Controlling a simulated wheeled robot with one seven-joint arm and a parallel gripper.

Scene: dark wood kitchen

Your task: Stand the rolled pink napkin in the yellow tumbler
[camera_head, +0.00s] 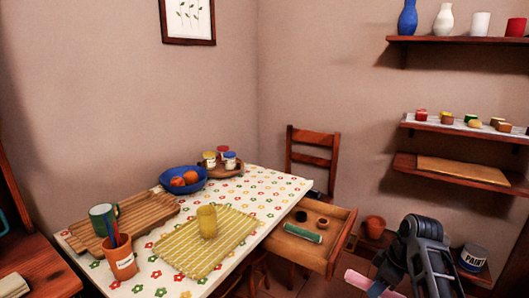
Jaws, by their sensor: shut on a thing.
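The yellow tumbler (207,223) stands upright on a yellow striped placemat (178,255) on the table. The rolled pink napkin (358,279) is at the bottom edge of the view, right of the open drawer, lying slantwise rather than upright. My gripper (378,289) is shut on the napkin, well to the right of the tumbler. The napkin's far end and part of my gripper are cut off or hidden at the bottom edge.
A drawer (337,246) stands open between my gripper and the table, with a green roll (303,234) inside. A terracotta cup (121,267), a wooden board (150,212) with a green mug (103,219), and a blue bowl (184,187) are near the placemat.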

